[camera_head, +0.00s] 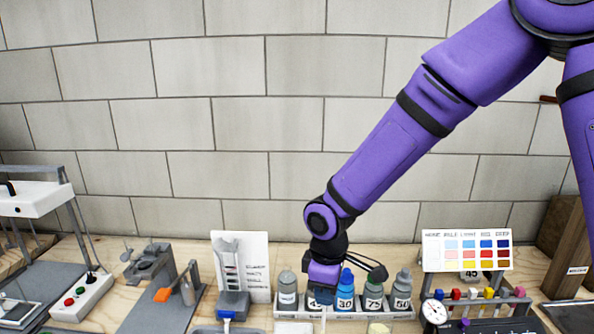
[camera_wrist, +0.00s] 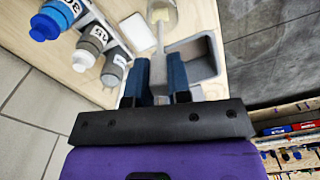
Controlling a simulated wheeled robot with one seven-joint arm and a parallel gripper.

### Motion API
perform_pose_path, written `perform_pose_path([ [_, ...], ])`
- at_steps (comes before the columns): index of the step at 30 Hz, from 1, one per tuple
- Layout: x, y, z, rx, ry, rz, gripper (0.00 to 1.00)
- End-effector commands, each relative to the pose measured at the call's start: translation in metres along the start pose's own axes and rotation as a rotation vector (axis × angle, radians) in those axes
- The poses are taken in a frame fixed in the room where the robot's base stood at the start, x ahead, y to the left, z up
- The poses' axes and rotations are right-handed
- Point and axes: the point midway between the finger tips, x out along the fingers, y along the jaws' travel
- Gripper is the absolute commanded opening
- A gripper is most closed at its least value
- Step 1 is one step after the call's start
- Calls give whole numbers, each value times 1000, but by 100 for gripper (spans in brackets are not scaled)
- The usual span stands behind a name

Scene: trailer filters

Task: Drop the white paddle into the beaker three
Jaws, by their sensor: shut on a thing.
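My gripper (camera_head: 322,296) is low in front of the bottle row in the head view. In the wrist view its two dark blue fingers (camera_wrist: 160,85) are shut on the white paddle (camera_wrist: 159,58), whose pale shaft runs away from between them. Part of the paddle (camera_head: 323,317) also hangs below my gripper in the head view. A pale, yellowish round vessel (camera_wrist: 172,18) lies at the paddle's far end in the wrist view. I cannot tell whether it is a beaker or whether the paddle is inside it. No beaker labelled three is readable.
A grey rack (camera_head: 388,314) holds several numbered bottles, including a blue-capped one (camera_head: 345,292), close behind my gripper. An open grey tray (camera_wrist: 207,50) lies beside the paddle. A dial gauge (camera_head: 434,312) and coloured pegs stand right; a grey stand (camera_head: 178,300) stands left.

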Motion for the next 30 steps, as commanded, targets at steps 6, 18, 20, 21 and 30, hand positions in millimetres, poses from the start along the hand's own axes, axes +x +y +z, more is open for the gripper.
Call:
perform_pose_path([
  [6,12,0,0,-1,0,0,0],
  [18,14,0,0,0,1,1,39],
  [20,14,0,0,0,1,1,48],
  [21,14,0,0,0,1,1,48],
  [30,9,0,0,-1,1,2,48],
])
